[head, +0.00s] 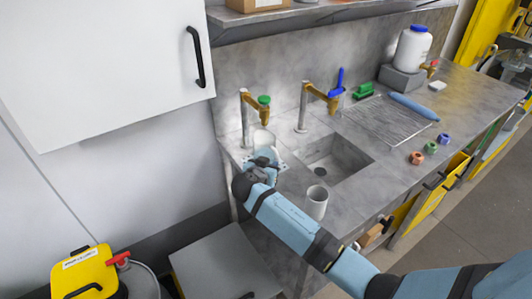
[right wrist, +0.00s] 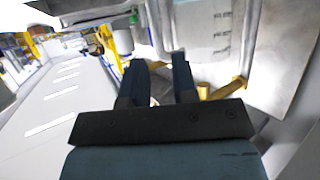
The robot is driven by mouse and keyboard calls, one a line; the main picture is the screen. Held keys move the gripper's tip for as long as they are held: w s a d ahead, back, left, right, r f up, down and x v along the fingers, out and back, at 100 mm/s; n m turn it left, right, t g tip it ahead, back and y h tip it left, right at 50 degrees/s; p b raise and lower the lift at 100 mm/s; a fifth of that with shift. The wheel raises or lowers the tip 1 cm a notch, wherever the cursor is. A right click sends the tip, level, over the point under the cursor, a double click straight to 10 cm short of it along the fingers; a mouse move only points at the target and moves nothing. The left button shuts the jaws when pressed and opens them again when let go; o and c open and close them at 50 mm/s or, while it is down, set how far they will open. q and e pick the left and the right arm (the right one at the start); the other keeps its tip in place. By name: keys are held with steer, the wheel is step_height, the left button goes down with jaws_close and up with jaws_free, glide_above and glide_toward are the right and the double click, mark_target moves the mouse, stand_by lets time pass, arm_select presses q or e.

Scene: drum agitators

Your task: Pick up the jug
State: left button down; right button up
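The jug (head: 263,138) is a whitish vessel under the left tap on the counter, partly hidden behind my right gripper. In the right wrist view the pale jug (right wrist: 215,35) shows dark measuring marks and fills the top, just beyond the fingertips. My right gripper (head: 263,160) is at the near side of the jug. In the wrist view its two fingers (right wrist: 158,75) stand apart with a gap between them, and I see nothing clearly gripped. Whether a finger touches the jug I cannot tell. My left gripper is not in view.
A white cup (head: 317,203) stands on the counter beside my right forearm. The sink (head: 335,160) lies behind it, with a second tap (head: 316,98) at its back. Several coloured nuts (head: 416,158) sit to the right. A white cabinet (head: 110,60) hangs at left.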

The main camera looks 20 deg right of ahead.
mark_target(277, 159)
steer(key=p+x, duration=0.2)
steer(key=x, duration=0.5)
steer(key=shift+s+d, duration=0.15)
steer(key=shift+d, duration=0.05)
steer(key=shift+r, duration=0.1)
jaws_close()
